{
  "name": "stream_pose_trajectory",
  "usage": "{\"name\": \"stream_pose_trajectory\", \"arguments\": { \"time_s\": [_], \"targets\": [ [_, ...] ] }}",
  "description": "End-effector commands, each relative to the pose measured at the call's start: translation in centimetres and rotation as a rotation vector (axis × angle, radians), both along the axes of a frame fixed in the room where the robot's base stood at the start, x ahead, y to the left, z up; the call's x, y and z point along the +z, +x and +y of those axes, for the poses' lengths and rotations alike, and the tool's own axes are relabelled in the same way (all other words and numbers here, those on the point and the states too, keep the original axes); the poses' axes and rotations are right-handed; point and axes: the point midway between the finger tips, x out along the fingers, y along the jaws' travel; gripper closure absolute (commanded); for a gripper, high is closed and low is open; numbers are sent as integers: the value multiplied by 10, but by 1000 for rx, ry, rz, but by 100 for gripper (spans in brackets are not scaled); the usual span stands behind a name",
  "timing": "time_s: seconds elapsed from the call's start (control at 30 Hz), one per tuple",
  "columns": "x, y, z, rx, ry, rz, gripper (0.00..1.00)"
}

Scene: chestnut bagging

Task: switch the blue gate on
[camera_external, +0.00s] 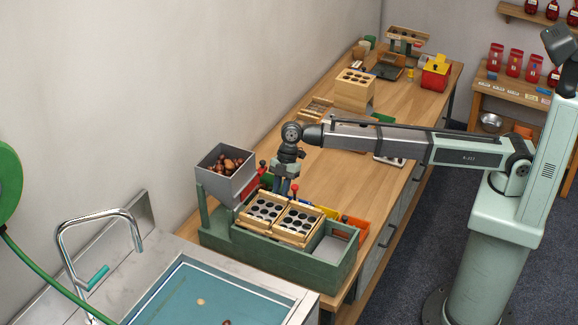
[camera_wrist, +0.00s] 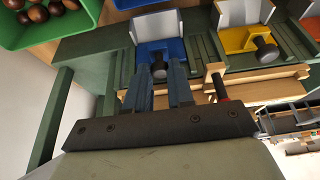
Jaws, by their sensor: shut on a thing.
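The blue gate (camera_wrist: 169,47) shows in the wrist view as a blue slide below a pale plate, with a dark round knob (camera_wrist: 159,71) at its near end. My gripper (camera_wrist: 160,66) has its two blue-grey fingers on either side of this knob and is shut on it. In the external view my gripper (camera_external: 286,188) points down at the back side of the green stand (camera_external: 229,248), behind the wooden trays. The blue gate is hard to make out there, and whether it is on or off cannot be told.
A yellow gate (camera_wrist: 236,38) and an orange gate (camera_wrist: 294,38) sit to the right of the blue one. Two wooden trays with dark round holes (camera_external: 297,221) rest on the stand. A grey box (camera_external: 218,180) of chestnuts stands at its left. The bench (camera_external: 335,170) beyond has clear room.

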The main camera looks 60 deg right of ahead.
Motion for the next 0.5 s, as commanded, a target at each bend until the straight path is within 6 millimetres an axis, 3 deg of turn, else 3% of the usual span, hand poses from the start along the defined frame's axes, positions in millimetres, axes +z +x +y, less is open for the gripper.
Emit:
{"name": "stream_pose_trajectory", "arguments": {
  "time_s": [0.27, 0.5],
  "targets": [
    [2, 0, 0, 0, 0, 0, 100],
    [27, 1, 0, -1, 1, -2, 100]
  ]
}}
